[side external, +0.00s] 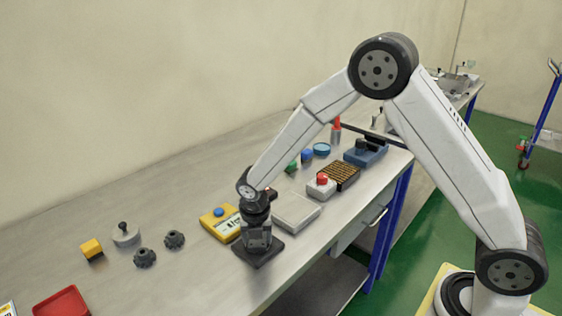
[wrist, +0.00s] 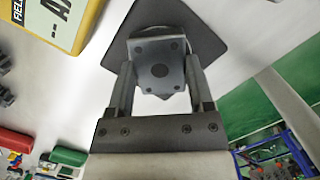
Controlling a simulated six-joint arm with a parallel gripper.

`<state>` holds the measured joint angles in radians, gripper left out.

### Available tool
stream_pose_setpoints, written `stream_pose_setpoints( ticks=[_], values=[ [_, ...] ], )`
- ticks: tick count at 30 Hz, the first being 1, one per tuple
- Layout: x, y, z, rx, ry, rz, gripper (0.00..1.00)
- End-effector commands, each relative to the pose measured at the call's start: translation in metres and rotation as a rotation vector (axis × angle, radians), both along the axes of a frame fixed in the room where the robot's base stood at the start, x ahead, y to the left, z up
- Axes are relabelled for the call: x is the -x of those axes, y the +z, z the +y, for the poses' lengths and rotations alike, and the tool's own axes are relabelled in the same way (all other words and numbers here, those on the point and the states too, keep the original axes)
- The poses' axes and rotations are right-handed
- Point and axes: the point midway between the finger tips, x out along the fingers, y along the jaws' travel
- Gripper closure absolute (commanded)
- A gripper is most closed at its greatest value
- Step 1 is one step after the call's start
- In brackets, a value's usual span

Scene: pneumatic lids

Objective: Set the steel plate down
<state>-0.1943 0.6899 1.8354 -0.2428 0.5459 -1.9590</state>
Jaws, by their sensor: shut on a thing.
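The steel plate (side external: 262,258) is a dark, flat square with rounded corners, close to the front edge of the workbench. In the wrist view the plate (wrist: 205,40) spreads out beyond the fingers. My gripper (side external: 257,238) points down over it. In the wrist view my gripper (wrist: 160,72) is shut with a grey block bearing small bolts between its two fingers, above the plate's middle. The block hides part of the plate. The plate looks level and very near the bench top; I cannot tell whether it touches.
A yellow meter (side external: 218,224) with a blue knob is close behind the plate. A pale grey tray (side external: 295,212) and a red-button box (side external: 321,187) lie to the right. Dark knobs (side external: 174,240), a grey disc (side external: 126,237) and a yellow block (side external: 92,249) lie left. Bench between is clear.

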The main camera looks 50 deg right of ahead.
Motion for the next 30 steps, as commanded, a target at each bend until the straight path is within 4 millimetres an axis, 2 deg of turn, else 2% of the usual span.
stream_pose_setpoints(
  ticks=[13, 14, 15, 17, 30],
  values=[
    [-0.0009, -0.0032, 0.0002, 0.0, 0.0, -0.003, 1.0],
    [-0.0004, -0.004, 0.0001, 0.0, 0.0, -0.001, 0.3],
    [-0.0005, -0.0037, 0.0001, -0.001, 0.0, -0.002, 0.17],
    [-0.0004, -0.0037, 0.0002, -0.001, 0.0, -0.002, 0.0],
    [-0.0001, 0.0016, 0.0003, 0.0, 0.0, -0.001, 0.0]
  ],
)
